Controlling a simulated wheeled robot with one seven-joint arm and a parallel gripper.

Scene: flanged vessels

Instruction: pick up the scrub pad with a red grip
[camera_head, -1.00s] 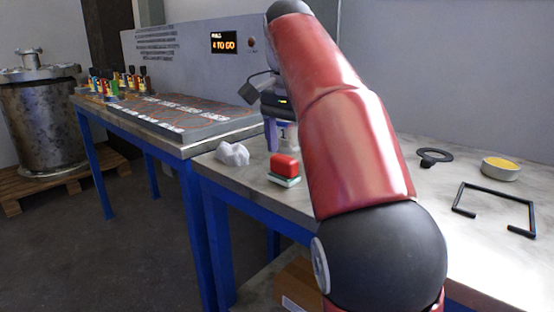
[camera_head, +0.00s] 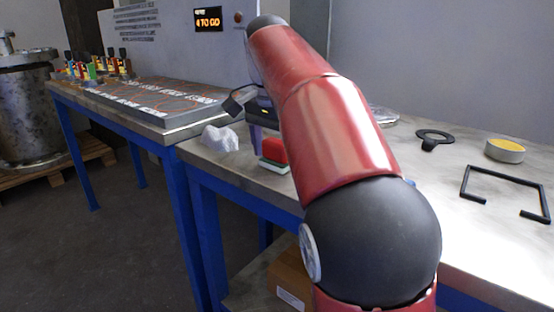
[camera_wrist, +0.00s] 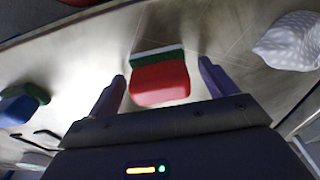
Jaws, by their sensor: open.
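The scrub pad with a red grip (camera_head: 273,151) sits on the metal table (camera_head: 240,172) near its left end, partly hidden by my red arm in the head view. It has a red block on top and a pale and green pad below. In the wrist view the scrub pad (camera_wrist: 159,79) lies ahead, between the lines of my two purple fingers. My gripper (camera_wrist: 161,88) is open, with a finger on either side and no contact that I can make out.
A crumpled white lump (camera_head: 220,138) lies left of the pad; it shows in the wrist view (camera_wrist: 290,42). On the right are a black ring (camera_head: 434,138), a yellow-filled round tin (camera_head: 504,150) and a black frame (camera_head: 505,180). A blue object (camera_wrist: 20,104) shows in the wrist view.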

